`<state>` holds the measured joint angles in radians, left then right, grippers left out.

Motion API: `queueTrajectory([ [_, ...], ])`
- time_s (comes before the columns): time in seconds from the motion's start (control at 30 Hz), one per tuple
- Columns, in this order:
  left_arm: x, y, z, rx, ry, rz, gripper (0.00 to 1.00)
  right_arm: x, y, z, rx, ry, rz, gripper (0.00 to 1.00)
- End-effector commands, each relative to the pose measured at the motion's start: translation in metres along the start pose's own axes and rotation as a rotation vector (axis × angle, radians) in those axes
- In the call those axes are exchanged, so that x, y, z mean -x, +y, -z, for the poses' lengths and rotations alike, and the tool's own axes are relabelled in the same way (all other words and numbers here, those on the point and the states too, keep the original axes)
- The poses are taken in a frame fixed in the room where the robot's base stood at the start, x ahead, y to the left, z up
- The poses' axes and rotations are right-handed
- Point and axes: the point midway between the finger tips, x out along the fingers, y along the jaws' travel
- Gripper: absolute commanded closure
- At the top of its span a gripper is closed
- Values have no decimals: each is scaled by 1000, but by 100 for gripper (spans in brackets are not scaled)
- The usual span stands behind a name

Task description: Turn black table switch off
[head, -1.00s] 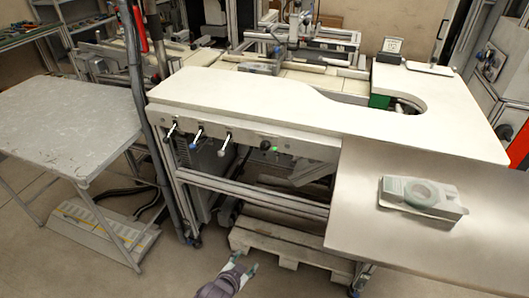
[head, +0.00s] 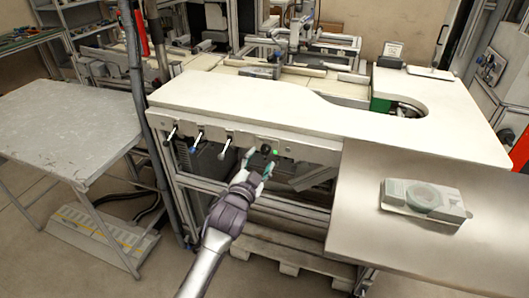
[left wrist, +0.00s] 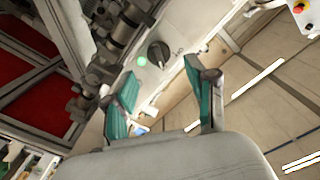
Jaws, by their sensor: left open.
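The black round switch (head: 265,149) is on the front panel under the white table's edge. It shows more clearly as a black knob in the left wrist view (left wrist: 158,54), beside a lit green lamp (left wrist: 142,60). My left gripper (head: 258,162) is open and empty just in front of the panel, close to the switch. In the left wrist view the teal fingers of my left gripper (left wrist: 155,88) are spread, with the knob beyond them and between them. I cannot tell whether a finger touches it. My right gripper is not in view.
A metal plate (head: 372,230) with a grey device (head: 425,200) stands at the right. A grey side table (head: 60,115) is at the left. A pallet (head: 285,250) lies underneath.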

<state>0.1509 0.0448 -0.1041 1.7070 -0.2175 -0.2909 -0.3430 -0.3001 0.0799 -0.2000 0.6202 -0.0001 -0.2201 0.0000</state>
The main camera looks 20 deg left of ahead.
Motion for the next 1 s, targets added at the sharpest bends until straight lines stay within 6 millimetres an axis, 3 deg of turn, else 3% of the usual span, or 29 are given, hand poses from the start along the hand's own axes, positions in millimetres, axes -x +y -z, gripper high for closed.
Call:
queueTrajectory([
  [0.1, -22, 0, 0, 0, 0, 0, 43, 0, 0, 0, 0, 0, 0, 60],
  [0.3, -41, 0, 0, 1, -1, 0, 43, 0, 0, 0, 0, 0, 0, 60],
  [0.67, -44, 0, -1, 1, -1, -1, 45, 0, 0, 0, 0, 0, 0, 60],
  [1.0, -44, 0, -1, 1, -1, -1, 100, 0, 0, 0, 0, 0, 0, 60],
])
